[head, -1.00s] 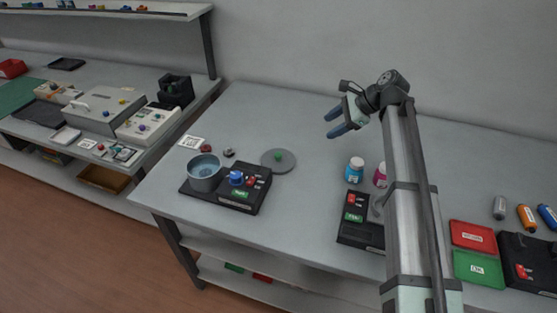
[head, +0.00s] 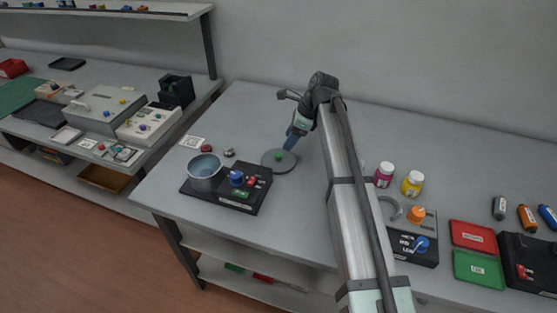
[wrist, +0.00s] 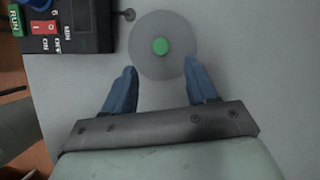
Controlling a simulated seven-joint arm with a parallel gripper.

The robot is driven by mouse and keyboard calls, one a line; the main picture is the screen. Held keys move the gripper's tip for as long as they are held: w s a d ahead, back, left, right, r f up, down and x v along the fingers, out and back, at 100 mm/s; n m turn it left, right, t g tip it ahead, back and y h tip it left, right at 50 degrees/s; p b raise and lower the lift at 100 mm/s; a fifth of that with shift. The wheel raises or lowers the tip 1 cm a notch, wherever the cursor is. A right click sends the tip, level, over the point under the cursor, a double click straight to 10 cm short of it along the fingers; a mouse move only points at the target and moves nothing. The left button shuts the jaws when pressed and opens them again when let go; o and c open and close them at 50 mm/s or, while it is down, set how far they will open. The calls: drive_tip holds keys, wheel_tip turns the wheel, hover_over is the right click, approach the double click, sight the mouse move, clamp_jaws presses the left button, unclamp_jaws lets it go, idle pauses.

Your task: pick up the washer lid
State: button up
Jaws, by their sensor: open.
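The washer lid (head: 277,167) is a flat grey disc with a green knob at its centre, lying on the table. It also shows in the wrist view (wrist: 148,62), just past my fingertips, with its knob between the lines of the two fingers. My gripper (head: 292,141) is at the lid's far right side in the head view, and in the wrist view (wrist: 160,68) its two blue fingers are apart with nothing between them. The washer unit (head: 225,190), a black base with a grey-blue tub (head: 205,174), stands left of the lid.
A small knob (head: 229,153) and a white marked card (head: 192,142) lie behind the tub. Pink (head: 384,175) and yellow (head: 412,184) bottles, a second black unit (head: 412,248) and red (head: 473,236) and green (head: 479,269) trays stand right of my arm.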

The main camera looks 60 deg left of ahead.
sight(279, 154)
drive_tip(key=shift+x, duration=3.8)
drive_tip(key=shift+a, duration=0.1)
drive_tip(key=shift+r, duration=0.1)
clamp_jaws()
